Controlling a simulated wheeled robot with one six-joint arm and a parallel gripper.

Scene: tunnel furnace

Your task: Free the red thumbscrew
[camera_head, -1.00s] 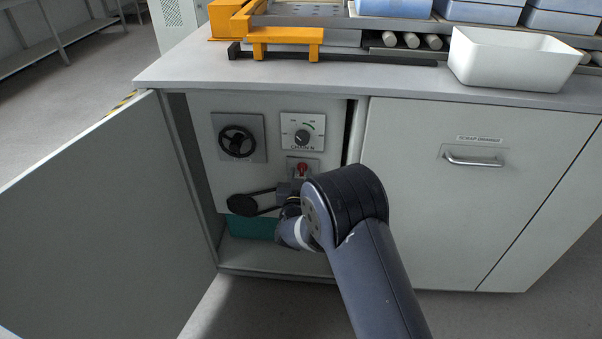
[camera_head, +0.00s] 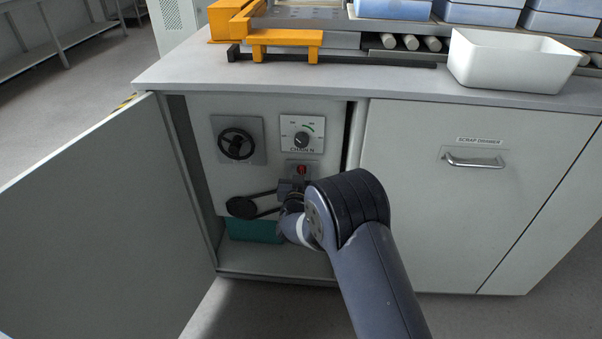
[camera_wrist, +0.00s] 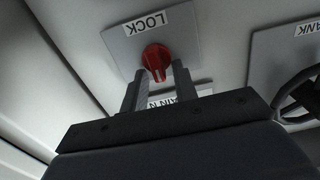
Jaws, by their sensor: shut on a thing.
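The red thumbscrew (camera_wrist: 156,60) sits on a grey plate labelled LOCK (camera_wrist: 120,40) in the wrist view. It also shows as a small red knob (camera_head: 302,170) inside the open cabinet in the head view. My gripper (camera_wrist: 156,72) reaches it from below in the wrist view, with one finger on each side of its lower part. The gripper is shut on the thumbscrew. In the head view my wrist hides the fingertips and part of the plate.
Above the thumbscrew is a dial plate (camera_head: 302,133). A black handwheel (camera_head: 237,144) is to its left, and a belt pulley (camera_head: 242,207) is lower left. The cabinet door (camera_head: 90,220) stands open at left. The scrap drawer handle (camera_head: 474,161) is at right.

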